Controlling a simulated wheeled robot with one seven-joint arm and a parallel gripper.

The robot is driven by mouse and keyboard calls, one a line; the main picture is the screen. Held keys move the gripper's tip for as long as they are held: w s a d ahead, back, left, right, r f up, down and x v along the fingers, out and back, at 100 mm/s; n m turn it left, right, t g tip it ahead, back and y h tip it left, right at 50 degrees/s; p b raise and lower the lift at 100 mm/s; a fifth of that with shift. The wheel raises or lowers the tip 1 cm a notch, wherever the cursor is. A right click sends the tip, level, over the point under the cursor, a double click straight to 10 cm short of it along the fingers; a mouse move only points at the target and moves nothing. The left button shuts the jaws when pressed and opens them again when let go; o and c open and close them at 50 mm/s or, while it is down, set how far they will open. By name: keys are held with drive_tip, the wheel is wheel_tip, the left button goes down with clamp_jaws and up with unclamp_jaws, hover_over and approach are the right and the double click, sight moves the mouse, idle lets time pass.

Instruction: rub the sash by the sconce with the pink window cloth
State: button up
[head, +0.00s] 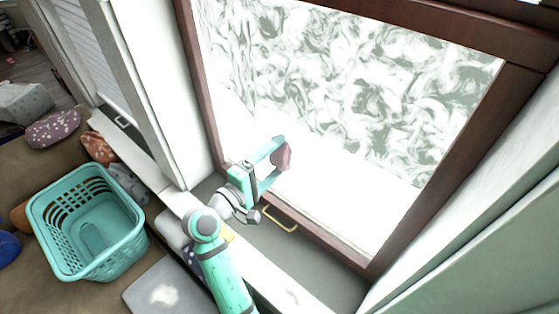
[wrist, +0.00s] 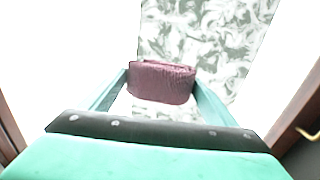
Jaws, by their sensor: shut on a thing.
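My gripper (head: 281,157) is shut on the pink window cloth (head: 284,157), a folded dull-pink pad. In the wrist view the cloth (wrist: 162,82) sits between the two teal fingers. The sash is a large pane in a dark red-brown frame (head: 199,95), with grey-green marbled patterning behind it. The cloth is in front of the pane's lower left part; I cannot tell whether it touches the glass. A brass handle (head: 280,218) is at the frame's bottom, below my gripper. I see no sconce in either view.
A teal laundry basket (head: 88,225) stands at the left, with cushions (head: 52,128) behind it. A white sill (head: 290,292) runs below the window. White panels stand at the window's left (head: 150,80) and pale green ones at its right (head: 470,240).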

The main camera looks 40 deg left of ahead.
sight(306, 152)
drive_tip(key=shift+r, duration=1.1)
drive_tip(key=shift+d, duration=2.05)
drive_tip(key=shift+s+d, duration=0.15)
drive_tip(key=shift+d, duration=0.95)
drive_tip(key=shift+s+d, duration=0.2)
drive_tip(key=shift+d, duration=0.9)
drive_tip(key=shift+s+d, duration=0.15)
drive_tip(key=shift+d, duration=2.65)
drive_tip(key=shift+r, duration=1.25)
drive_tip(key=shift+a+f, duration=0.15)
drive_tip(key=shift+a, duration=1.65)
drive_tip(key=shift+w+a, duration=0.15)
drive_tip(key=shift+a, duration=0.75)
drive_tip(key=shift+w+a, duration=0.1)
drive_tip(key=shift+a, duration=0.8)
drive_tip(key=shift+w+a, duration=0.15)
drive_tip(key=shift+a, duration=3.3)
